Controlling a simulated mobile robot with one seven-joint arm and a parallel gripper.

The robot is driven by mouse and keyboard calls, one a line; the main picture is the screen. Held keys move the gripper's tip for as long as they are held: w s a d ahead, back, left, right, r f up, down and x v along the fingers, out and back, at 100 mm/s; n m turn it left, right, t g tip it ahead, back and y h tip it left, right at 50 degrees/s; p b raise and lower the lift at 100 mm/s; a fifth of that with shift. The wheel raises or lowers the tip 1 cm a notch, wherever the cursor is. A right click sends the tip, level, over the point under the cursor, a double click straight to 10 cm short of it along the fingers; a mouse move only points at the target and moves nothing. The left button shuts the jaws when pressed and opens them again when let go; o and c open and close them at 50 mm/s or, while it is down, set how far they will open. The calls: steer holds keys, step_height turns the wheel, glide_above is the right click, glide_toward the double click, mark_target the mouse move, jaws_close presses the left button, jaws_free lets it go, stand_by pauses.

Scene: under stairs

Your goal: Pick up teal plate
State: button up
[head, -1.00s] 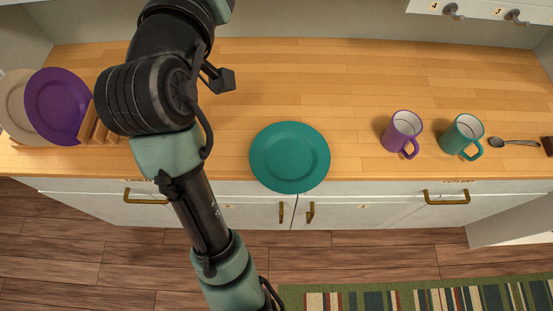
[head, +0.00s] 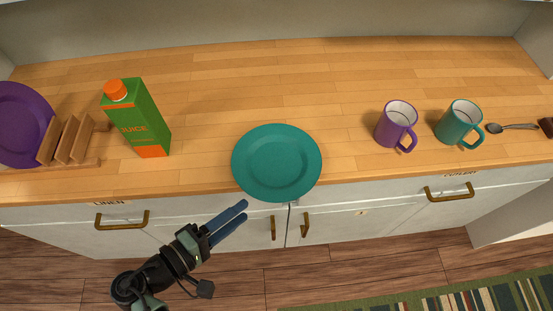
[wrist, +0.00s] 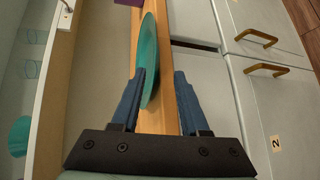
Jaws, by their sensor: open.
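The teal plate (head: 277,163) lies flat on the wooden counter, its near rim reaching past the counter's front edge. My gripper (head: 244,211) is in front of the counter, just left of and nearer than the plate's near rim. Its blue fingers point up and right toward the plate, with a gap between them. In the wrist view the plate (wrist: 148,62) shows nearly edge-on, ahead of and partly between the open fingers (wrist: 158,82). I cannot tell whether a finger touches it.
A green juice carton (head: 137,122) and a wooden rack (head: 72,145) holding a purple plate (head: 22,125) stand left. A purple mug (head: 395,125), a teal mug (head: 458,122) and a spoon (head: 512,127) are right. Drawer handles (head: 275,228) stick out below the counter.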

mark_target(261, 198)
steer(key=x, duration=0.4)
steer(key=r+p+x, duration=0.1)
steer(key=x, duration=0.1)
steer(key=shift+d+f, duration=0.15)
steer(key=shift+d, duration=0.45)
steer(key=shift+w+d+f, duration=0.15)
steer(key=shift+w, duration=0.05)
jaws_close()
stand_by(0.7)
